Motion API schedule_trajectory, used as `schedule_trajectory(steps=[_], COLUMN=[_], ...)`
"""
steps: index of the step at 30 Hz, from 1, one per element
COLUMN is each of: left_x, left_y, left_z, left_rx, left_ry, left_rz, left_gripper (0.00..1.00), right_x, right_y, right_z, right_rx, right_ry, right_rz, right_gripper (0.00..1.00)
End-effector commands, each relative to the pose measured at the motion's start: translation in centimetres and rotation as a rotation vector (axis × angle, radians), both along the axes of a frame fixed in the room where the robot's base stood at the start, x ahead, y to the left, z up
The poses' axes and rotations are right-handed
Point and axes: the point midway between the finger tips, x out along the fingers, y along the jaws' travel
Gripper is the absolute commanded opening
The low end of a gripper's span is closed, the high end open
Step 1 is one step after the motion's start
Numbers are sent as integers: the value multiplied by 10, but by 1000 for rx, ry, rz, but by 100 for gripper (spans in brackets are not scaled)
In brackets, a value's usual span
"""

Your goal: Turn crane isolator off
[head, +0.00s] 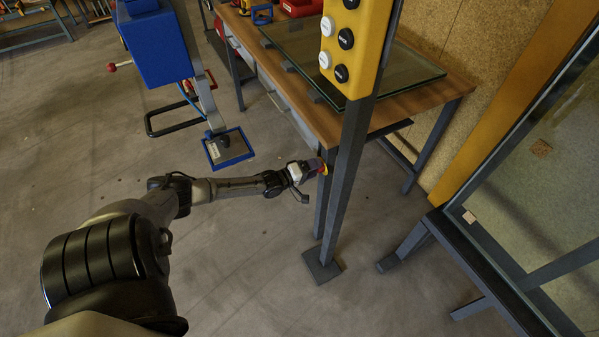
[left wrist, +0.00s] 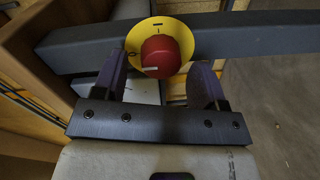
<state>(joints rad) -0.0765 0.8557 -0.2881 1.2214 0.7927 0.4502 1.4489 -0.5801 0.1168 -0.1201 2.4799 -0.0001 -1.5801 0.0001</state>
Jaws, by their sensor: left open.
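The crane isolator is a red round knob (left wrist: 160,57) on a yellow disc (left wrist: 176,27), mounted on a dark grey post (left wrist: 250,32). A pale mark on the knob lies at its lower left, and small dark marks show on the disc. In the head view the disc (head: 325,169) is a small yellow edge on the post (head: 345,175), mostly hidden behind my left gripper (head: 314,167). My left gripper (left wrist: 160,72) is open, with one finger on each side of the knob. Gaps show between the fingers and the knob. My right gripper is not in view.
A yellow push-button box (head: 352,45) sits higher on the same post. A wooden workbench (head: 410,105) with a glass sheet (head: 340,60) stands behind it. A blue machine (head: 157,47) is at the upper left, a glazed frame (head: 540,170) at the right. The floor at front is clear.

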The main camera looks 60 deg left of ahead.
Motion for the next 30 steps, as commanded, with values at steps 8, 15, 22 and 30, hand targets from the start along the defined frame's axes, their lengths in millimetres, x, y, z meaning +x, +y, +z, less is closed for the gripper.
schedule_trajectory(steps=[8, 15, 22, 30], left_x=[-48, -93, -121, -132], left_y=[-2, -3, -5, -5], left_z=[6, 9, 10, 10], left_rx=[-1, -1, -1, -1], left_ry=[6, 4, 2, 1], left_rz=[1, 0, 0, 0], left_gripper=[66, 66, 66, 66], right_x=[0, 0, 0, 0], right_y=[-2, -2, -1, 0], right_z=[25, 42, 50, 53], right_rx=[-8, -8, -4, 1], right_ry=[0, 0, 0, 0], right_rz=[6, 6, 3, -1], right_gripper=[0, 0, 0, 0])
